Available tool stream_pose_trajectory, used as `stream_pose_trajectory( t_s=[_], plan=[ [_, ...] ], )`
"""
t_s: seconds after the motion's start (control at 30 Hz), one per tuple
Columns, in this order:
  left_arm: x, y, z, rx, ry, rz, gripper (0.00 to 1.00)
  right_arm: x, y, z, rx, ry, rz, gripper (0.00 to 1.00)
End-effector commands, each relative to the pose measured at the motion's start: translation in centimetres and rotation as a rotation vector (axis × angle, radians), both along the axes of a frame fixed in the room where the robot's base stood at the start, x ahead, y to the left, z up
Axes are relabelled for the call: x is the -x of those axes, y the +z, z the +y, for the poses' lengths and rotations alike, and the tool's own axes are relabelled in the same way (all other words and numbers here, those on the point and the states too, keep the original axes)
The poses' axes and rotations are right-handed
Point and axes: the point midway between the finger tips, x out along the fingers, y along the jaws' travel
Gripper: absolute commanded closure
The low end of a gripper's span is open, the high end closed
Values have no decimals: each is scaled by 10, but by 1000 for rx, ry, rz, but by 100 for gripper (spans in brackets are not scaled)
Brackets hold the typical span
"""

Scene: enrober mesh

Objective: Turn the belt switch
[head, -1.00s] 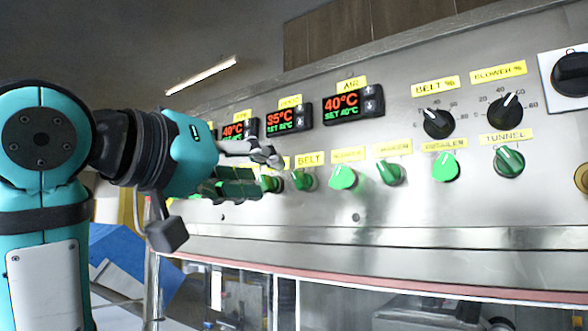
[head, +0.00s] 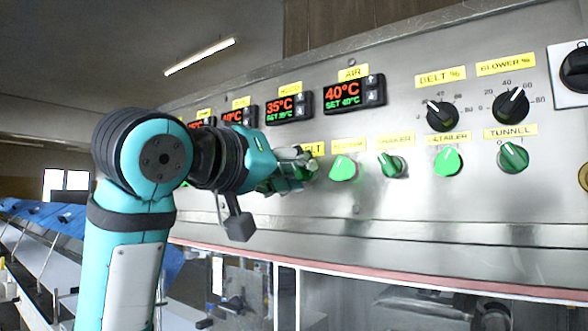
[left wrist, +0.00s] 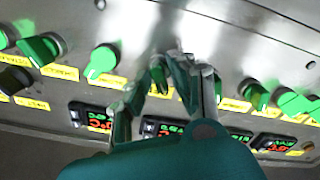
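The belt switch is a green knob under the yellow "BELT" label (head: 313,149) on the steel panel. In the head view my left gripper (head: 299,166) is at this knob and covers nearly all of it. In the left wrist view, which shows the panel upside down, the green knob (left wrist: 158,76) is between the two fingers of my left gripper (left wrist: 173,80). The fingers stand apart, one on each side of it. Whether they touch it is hard to tell. My right gripper is not in view.
Green knobs (head: 343,168) and (head: 391,165) stand to the right in the same row. Black dials (head: 440,116) and (head: 510,106) sit higher up. Red-green displays (head: 353,97) line the panel above my gripper. Other green knobs (left wrist: 256,96) are close by in the wrist view.

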Motion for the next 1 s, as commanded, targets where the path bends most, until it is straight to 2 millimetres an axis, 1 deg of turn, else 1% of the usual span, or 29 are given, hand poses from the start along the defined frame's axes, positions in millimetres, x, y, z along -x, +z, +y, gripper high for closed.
stream_pose_trajectory(
  t_s=[0.03, 0.1, 0.37, 0.53, 0.77, 1.0],
  plan=[
    [0, 0, 0, 0, 1, 0, 93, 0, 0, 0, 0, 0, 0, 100],
    [0, 0, 0, -1, 0, 1, 100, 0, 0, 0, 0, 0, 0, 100],
    [0, 0, 0, -11, 1, -7, 100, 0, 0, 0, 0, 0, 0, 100],
    [0, 0, 0, -55, 1, -40, 100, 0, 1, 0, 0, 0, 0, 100],
    [0, 1, 1, -185, 3, -133, 100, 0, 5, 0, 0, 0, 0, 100],
    [0, 2, 1, -367, 3, -264, 100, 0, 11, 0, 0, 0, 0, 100]
  ],
)
